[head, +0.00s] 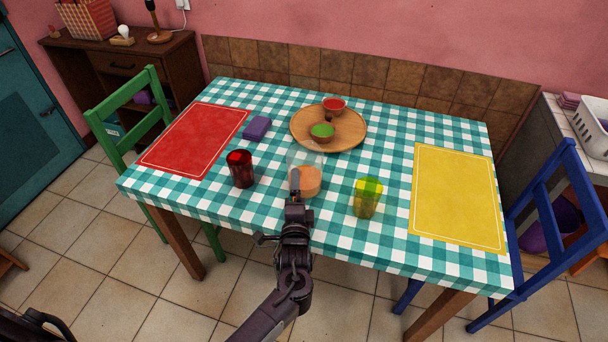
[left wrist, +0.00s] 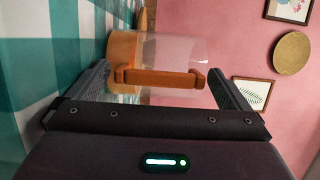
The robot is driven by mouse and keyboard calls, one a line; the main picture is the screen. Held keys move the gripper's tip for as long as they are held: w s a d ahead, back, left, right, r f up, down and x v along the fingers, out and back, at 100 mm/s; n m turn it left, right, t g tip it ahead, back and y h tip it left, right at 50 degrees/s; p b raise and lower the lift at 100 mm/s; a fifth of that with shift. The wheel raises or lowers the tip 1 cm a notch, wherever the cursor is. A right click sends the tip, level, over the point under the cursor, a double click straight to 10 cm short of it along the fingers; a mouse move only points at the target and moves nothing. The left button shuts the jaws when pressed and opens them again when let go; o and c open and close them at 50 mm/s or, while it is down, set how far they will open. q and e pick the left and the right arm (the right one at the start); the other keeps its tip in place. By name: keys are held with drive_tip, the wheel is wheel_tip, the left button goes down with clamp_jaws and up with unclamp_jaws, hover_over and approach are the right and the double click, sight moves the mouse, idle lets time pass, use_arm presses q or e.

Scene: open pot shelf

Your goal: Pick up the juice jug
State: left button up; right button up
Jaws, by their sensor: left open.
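The juice jug (head: 309,182) stands upright near the front middle of the table, clear-walled with orange juice in its lower part. My left gripper (head: 295,183) is at its near side and hides part of it. In the left wrist view the jug (left wrist: 185,50) appears sideways, its orange handle (left wrist: 160,80) facing me. My left gripper (left wrist: 158,68) is open, its fingers spread on either side of the handle in that picture. Whether they touch the jug cannot be told. My right gripper is in neither view.
A dark red glass (head: 241,169) stands left of the jug and a yellow-green glass (head: 367,197) right of it. Behind it is a round wooden tray (head: 350,139) with two bowls. A purple block (head: 257,128), red mat (head: 195,140) and yellow mat (head: 456,198) lie on the checked cloth.

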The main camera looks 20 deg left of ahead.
use_arm(q)
drive_tip(key=shift+w, duration=0.2)
drive_tip(key=c, duration=1.4)
drive_tip(key=shift+o, duration=0.2)
drive_tip(key=shift+r, duration=0.1)
drive_tip(key=shift+r, duration=0.15)
